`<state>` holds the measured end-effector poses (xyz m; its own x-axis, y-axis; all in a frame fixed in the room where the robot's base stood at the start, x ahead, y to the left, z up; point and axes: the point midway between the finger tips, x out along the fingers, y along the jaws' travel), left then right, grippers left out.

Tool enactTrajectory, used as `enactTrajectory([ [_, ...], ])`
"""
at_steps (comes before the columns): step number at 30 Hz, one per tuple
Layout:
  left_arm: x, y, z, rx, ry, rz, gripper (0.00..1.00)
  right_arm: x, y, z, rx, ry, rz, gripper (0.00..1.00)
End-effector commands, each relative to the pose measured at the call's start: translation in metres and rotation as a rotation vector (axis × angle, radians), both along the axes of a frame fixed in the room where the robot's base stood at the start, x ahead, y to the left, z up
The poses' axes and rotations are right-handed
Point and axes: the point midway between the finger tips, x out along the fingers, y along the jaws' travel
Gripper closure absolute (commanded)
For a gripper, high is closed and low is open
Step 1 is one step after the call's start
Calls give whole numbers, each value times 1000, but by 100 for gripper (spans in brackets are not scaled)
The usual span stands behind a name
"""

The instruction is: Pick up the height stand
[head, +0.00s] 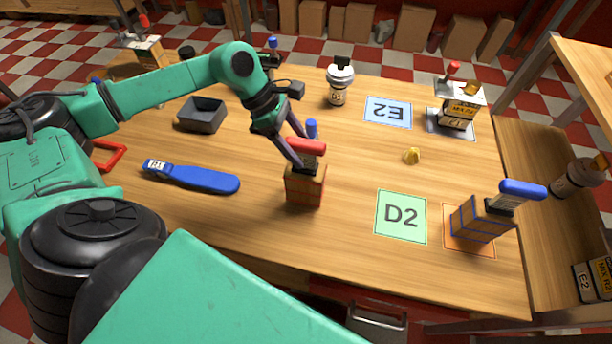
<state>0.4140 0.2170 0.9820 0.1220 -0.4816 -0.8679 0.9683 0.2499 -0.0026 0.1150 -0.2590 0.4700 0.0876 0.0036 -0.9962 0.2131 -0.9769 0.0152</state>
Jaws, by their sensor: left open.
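No label in view reads height stand. A brown block with red grid lines and a red T-shaped handle (305,190) stands upright on the table. A similar block with blue lines and a blue handle (482,218) stands at the right on an orange mat. My left gripper (300,152) is open at the red handle, with its fingers pointing down. One finger is left of the handle, the other is partly hidden behind it. I cannot tell whether they touch it. My right gripper is not in view.
A blue paddle-shaped tool (192,177) and a dark tray (202,114) lie at left. The green D2 card (401,217) is bare.

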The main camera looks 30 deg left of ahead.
Motion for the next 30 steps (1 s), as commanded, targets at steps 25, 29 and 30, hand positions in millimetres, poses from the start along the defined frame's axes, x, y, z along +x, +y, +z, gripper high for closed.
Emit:
enactTrajectory([
  [25,3,-16,-24,-1,0,2,100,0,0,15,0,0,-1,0],
  [29,3,-16,-24,-1,0,2,100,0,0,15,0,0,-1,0],
  [30,3,-16,-24,-1,0,2,100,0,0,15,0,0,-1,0],
])
